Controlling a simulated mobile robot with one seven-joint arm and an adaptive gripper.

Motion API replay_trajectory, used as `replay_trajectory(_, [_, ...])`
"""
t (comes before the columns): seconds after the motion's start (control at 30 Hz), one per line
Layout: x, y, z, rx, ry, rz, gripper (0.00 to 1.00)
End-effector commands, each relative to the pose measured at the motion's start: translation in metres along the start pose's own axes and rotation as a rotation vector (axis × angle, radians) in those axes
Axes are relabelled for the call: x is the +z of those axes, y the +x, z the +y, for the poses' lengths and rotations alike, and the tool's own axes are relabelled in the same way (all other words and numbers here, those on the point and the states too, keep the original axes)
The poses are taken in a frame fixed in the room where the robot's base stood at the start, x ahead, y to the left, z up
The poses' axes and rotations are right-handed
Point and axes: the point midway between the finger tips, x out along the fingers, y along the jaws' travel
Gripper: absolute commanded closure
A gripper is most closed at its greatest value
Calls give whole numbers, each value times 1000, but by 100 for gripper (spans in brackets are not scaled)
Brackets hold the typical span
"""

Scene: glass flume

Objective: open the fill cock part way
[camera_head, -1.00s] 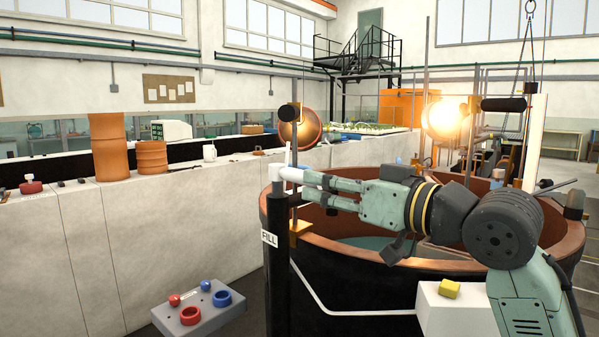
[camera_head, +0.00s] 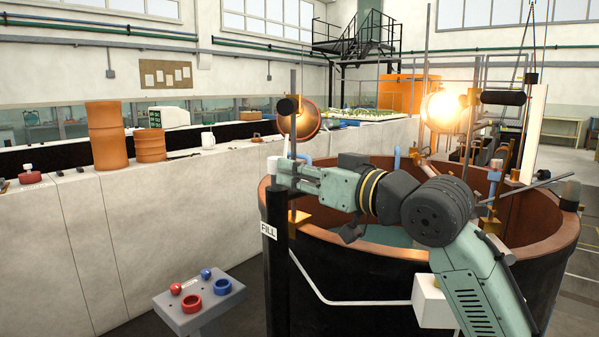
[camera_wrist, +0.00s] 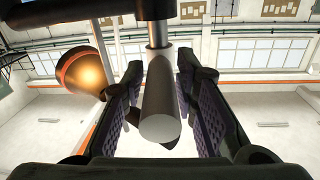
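The fill cock stands on a dark post with a FILL label (camera_head: 269,231) in the head view, left of the big tank. Its white top (camera_head: 272,166) shows at the post's upper end. My gripper (camera_head: 282,174) is at this top, reaching in from the right. In the wrist view the cock's pale round handle (camera_wrist: 160,115) points towards the camera, between the two fingers of my gripper (camera_wrist: 160,78). The fingers stand apart on either side of it, with gaps along much of its length. Contact at the far fingertips cannot be told.
The copper-rimmed tank (camera_head: 375,257) lies below my arm. A glowing copper lamp (camera_head: 441,110) and a second copper bowl (camera_head: 299,124) hang beyond it. A grey stand with red and blue rings (camera_head: 199,301) is at lower left. A pale wall (camera_head: 100,245) runs along the left.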

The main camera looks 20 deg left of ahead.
Motion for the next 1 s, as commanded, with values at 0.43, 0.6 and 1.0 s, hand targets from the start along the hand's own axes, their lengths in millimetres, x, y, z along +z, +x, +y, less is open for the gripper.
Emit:
replay_trajectory(0.43, [0,0,0,0,0,0,100])
replay_trajectory(0.6, [0,0,0,0,0,0,100])
replay_trajectory(1.0, [1,0,-1,10,0,0,100])
